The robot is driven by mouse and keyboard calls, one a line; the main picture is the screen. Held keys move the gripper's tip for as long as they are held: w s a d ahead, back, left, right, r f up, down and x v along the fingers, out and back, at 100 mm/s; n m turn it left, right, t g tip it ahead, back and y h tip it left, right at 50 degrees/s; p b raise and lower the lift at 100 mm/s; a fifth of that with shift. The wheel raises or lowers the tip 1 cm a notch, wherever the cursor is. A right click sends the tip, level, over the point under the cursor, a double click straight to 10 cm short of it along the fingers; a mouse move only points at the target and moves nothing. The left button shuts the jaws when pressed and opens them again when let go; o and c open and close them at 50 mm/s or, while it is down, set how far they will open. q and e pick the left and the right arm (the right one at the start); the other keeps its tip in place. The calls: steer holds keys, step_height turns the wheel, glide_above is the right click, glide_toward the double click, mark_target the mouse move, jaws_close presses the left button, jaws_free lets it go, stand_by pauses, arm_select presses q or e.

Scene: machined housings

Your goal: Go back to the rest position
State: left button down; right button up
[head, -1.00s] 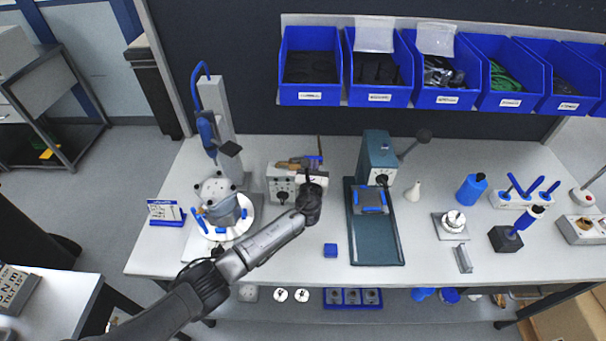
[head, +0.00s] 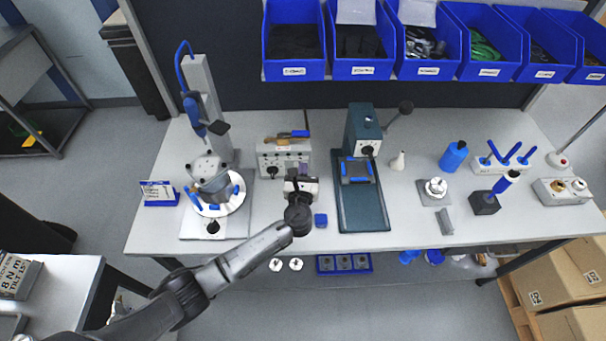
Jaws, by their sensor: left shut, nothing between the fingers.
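My left gripper (head: 300,174) is shut and empty. It is over the front middle of the workbench (head: 270,215), in front of a white control box (head: 270,157) and left of the green press base. Its fingertips are small and partly hidden behind the wrist. My left arm reaches in from the bottom left, across the bench's front edge. My right gripper is not in view.
A housing on a round fixture (head: 210,180) stands left of my gripper. A small blue block (head: 320,220) lies close to my wrist. A green press (head: 362,215) stands to the right. Blue bins (head: 295,68) hang at the back.

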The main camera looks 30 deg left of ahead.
arm_select(q)
steer(key=shift+v, duration=1.15)
